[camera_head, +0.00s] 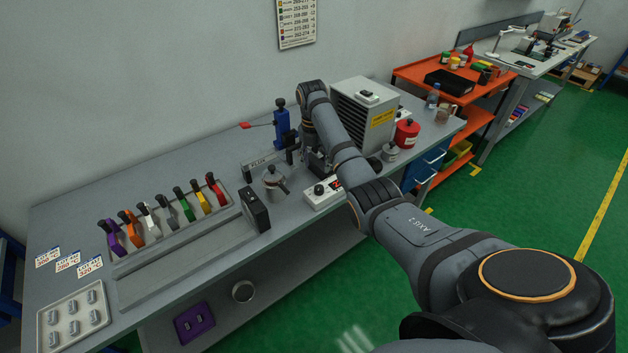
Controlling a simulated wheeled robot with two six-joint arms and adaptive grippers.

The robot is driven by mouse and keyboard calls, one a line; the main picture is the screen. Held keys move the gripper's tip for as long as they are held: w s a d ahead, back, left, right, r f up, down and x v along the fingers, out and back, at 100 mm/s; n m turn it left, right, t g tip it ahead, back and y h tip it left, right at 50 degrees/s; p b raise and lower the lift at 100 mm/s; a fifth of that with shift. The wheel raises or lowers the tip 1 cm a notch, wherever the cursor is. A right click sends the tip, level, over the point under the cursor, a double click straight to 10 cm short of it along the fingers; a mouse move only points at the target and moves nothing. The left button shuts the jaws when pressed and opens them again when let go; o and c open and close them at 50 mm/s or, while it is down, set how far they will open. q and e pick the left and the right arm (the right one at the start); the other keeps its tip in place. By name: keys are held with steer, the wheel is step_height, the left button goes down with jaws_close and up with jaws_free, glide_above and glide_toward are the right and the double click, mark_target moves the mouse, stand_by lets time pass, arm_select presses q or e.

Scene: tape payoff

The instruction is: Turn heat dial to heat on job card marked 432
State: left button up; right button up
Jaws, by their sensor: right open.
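The white control box (325,198) on the bench has a dark round dial (319,189) and a small red display (337,184), partly hidden by my arm. Three white job cards stand at the bench's left end: a left card (47,257), a middle card (68,260) and a right card (90,266). They seem to read 300, 280 and 320 °C; their lot numbers are too small to read surely. My right gripper (318,166) points down just behind the box, open, partly hidden by its own arm and apart from the dial. My left gripper is out of view.
A vented grey unit (362,108) and a red pot (406,134) stand to the right. A rack of coloured-handled tools (165,245) and a tray (73,318) fill the left.

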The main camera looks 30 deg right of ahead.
mark_target(318, 188)
steer(key=shift+s+f+p, duration=0.35)
steer(key=shift+s+f, duration=0.55)
steer(key=shift+f, duration=0.3)
step_height(318, 188, down, 2)
steer(key=shift+w+f, duration=0.15)
steer(key=f, duration=0.1)
steer(key=w+f, duration=0.1)
steer(key=f, duration=0.1)
steer(key=shift+d+f, duration=0.1)
steer(key=shift+f, duration=0.2)
steer(key=shift+s+d+f+p, duration=0.1)
steer(key=shift+s+f+p, duration=0.2)
steer(key=shift+f, duration=0.4)
steer(key=shift+c, duration=0.9)
steer(key=c, duration=0.7)
jaws_close()
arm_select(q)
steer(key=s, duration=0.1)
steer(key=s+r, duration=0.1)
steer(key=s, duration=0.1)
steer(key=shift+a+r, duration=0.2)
